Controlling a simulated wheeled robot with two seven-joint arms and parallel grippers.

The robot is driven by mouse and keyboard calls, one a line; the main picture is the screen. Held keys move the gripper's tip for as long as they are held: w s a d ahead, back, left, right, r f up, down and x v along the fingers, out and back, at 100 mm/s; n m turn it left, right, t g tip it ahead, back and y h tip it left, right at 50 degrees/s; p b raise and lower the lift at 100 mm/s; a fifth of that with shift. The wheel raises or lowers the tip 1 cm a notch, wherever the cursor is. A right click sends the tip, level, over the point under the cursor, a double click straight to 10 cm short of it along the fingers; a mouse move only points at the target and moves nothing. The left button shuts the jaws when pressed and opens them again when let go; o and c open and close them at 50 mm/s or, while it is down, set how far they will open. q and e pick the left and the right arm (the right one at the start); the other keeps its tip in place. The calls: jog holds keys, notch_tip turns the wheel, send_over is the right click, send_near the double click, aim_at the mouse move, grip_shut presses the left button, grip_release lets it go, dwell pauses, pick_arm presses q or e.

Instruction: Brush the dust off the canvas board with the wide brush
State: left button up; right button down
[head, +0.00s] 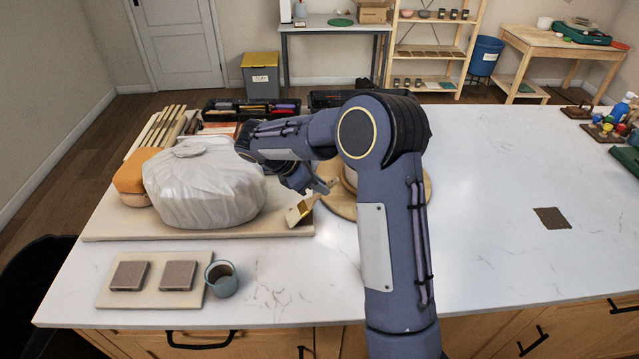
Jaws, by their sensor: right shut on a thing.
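The wide brush (299,213) has pale bristles and a metal band, and it is tilted with its bristles down to the left. My right gripper (318,187) is shut on it, partly hidden by my own wrist. The bristle end is over the right end of a large beige board (112,226), which looks like the canvas board. I cannot tell whether the bristles touch it. A large white plastic-wrapped lump (205,190) covers much of the board. I cannot make out dust on it. My left gripper is not in view.
An orange sponge-like block (130,172) is left of the lump. In front lie a small board (105,295) with two grey tiles and a cup (221,280). A round wooden disc (338,203) is right of the brush. Trays (250,108) stand behind. The right countertop is mostly clear.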

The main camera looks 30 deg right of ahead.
aim_at(335, 180)
jog(key=shift+f, duration=0.15)
jog(key=shift+f, duration=0.4)
jog(key=shift+s+d+r, duration=0.1)
jog(key=shift+s+d, duration=0.05)
jog(key=shift+d, duration=0.3)
jog(key=shift+s+d+r, duration=0.1)
jog(key=shift+d, duration=0.3)
jog(key=shift+s+d+f, duration=0.1)
jog(key=shift+s+d, duration=0.1)
jog(key=shift+d, duration=0.4)
jog(key=shift+s+d+f, duration=0.1)
jog(key=shift+s+d, duration=0.05)
jog(key=shift+d, duration=0.45)
jog(key=shift+s+d+f, duration=0.1)
jog(key=shift+s+d, duration=0.1)
jog(key=shift+d, duration=0.4)
jog(key=shift+s+d+p, duration=0.15)
jog(key=shift+d+p, duration=0.1)
jog(key=shift+d, duration=0.4)
jog(key=shift+s+d+p, duration=0.15)
jog(key=shift+d+p, duration=0.1)
jog(key=shift+d, duration=0.35)
